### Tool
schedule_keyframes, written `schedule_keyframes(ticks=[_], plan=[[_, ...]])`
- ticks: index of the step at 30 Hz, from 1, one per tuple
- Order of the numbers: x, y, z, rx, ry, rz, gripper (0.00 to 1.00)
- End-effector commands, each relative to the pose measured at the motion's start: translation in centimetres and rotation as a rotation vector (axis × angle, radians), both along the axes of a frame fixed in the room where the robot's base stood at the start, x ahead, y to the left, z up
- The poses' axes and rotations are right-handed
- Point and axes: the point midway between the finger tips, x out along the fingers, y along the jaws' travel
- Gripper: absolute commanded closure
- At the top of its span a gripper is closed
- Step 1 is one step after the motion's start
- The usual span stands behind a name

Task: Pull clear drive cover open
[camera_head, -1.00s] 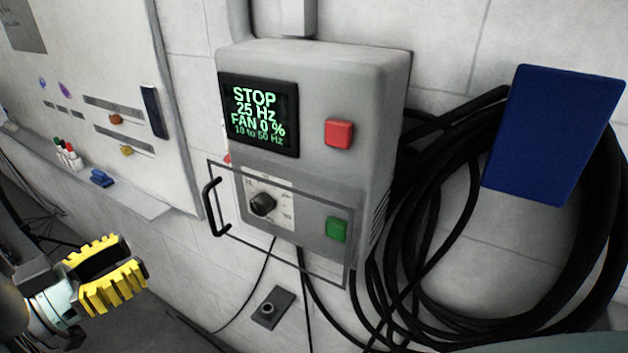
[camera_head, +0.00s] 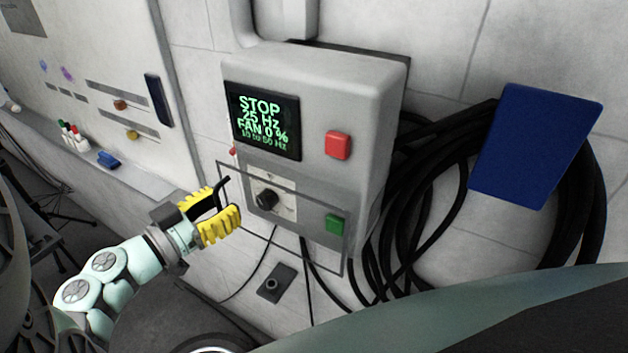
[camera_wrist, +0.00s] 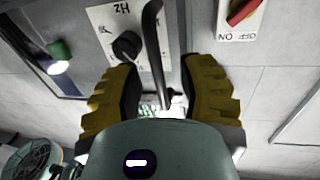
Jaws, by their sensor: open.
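The clear drive cover (camera_head: 310,240) is a see-through panel with a thin dark frame on the front of the grey drive box. It stands over the black dial (camera_head: 266,198) and the green button (camera_head: 335,223). Its black handle (camera_head: 223,190) is at the left edge. My gripper (camera_head: 222,206) is open at the handle, with yellow ribbed fingers. In the wrist view the handle (camera_wrist: 154,50) runs between the two open fingers (camera_wrist: 160,95), with gaps on both sides. The handle's lower part is partly hidden by the fingers in the head view.
A display (camera_head: 263,120) reads STOP, 25 Hz, FAN 0 %. A red button (camera_head: 338,145) is beside it. Black cables (camera_head: 425,215) and a blue panel (camera_head: 536,142) are to the right. A red switch (camera_wrist: 241,10) shows in the wrist view. A whiteboard is at left.

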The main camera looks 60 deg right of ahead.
Motion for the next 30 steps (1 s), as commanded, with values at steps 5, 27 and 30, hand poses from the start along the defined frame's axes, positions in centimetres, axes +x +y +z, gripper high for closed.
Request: schedule_keyframes(ticks=[5, 27, 30], plan=[[-0.10, -0.07, -0.05, 0.001, 0.000, -0.004, 0.61], [-0.01, 0.03, -0.04, 0.001, 0.001, -0.001, 1.00], [0.02, 0.04, -0.04, 0.001, 0.001, 0.000, 1.00]])
